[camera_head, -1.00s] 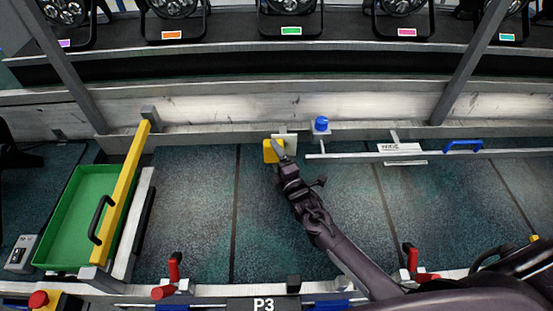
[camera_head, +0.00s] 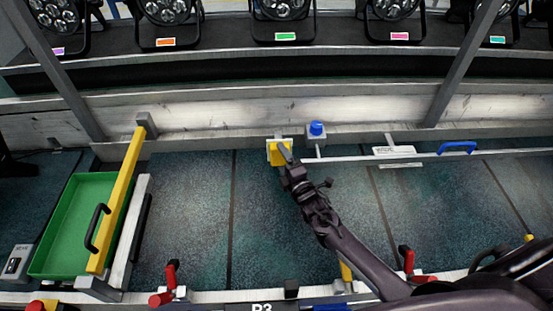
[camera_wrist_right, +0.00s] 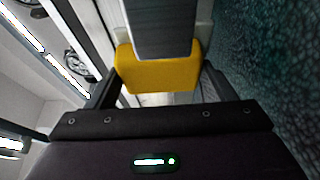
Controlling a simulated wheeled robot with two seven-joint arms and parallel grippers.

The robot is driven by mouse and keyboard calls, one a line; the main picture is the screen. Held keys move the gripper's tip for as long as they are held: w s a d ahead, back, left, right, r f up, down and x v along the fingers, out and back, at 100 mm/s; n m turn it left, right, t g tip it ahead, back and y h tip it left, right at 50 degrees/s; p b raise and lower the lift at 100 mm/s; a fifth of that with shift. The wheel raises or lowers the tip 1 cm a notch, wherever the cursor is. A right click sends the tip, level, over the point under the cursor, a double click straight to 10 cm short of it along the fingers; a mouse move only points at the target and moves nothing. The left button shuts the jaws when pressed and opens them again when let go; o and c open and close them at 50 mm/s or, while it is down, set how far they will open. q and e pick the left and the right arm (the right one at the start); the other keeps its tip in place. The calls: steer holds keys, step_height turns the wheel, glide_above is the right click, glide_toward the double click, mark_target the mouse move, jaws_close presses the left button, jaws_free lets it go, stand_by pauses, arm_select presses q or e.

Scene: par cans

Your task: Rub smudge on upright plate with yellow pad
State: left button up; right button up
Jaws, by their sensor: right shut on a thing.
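The yellow pad (camera_head: 278,156) is at the tip of my right gripper (camera_head: 287,157), near the back rail. In the right wrist view the yellow pad (camera_wrist_right: 160,72) sits between the fingers of my right gripper (camera_wrist_right: 158,92), which is shut on it. The upright plate (camera_head: 286,139) is a small pale plate directly behind the pad, mostly covered by it. A pale edge of the plate (camera_wrist_right: 205,38) shows beside the pad in the wrist view. I cannot tell whether pad and plate touch. The smudge is not visible. My left gripper is not in view.
A blue knob (camera_head: 317,129) stands just right of the plate. A rail with a blue handle (camera_head: 457,147) runs right. A green tray (camera_head: 66,225) and yellow bar (camera_head: 119,196) are at left. Red clamps (camera_head: 172,273) line the front edge. The mat left of my arm is clear.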

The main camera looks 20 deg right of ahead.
steer(key=shift+s+d, duration=0.15)
steer(key=shift+d, duration=0.75)
steer(key=shift+s+d, duration=0.15)
steer(key=shift+d, duration=0.7)
steer(key=shift+w+a+b, duration=0.15)
steer(key=shift+w+a, duration=0.15)
steer(key=shift+a, duration=0.85)
steer(key=shift+w+a+b, duration=0.1)
steer(key=shift+w+a, duration=0.2)
steer(key=shift+a, duration=0.8)
steer(key=shift+w+a+b, duration=0.15)
steer(key=shift+w+a, duration=0.15)
steer(key=shift+a, duration=0.85)
steer(key=shift+s+a+p, duration=0.1)
steer(key=shift+s+p, duration=0.35)
steer(key=shift+s, duration=0.1)
steer(key=s+p, duration=0.1)
steer(key=s+a, duration=0.1)
steer(key=s, duration=0.1)
steer(key=shift+s+r+p, duration=0.1)
steer(key=shift+s+p, duration=0.1)
steer(key=shift+p, duration=0.2)
steer(key=shift+s+a, duration=0.2)
steer(key=shift+s, duration=0.5)
steer(key=shift+p, duration=0.3)
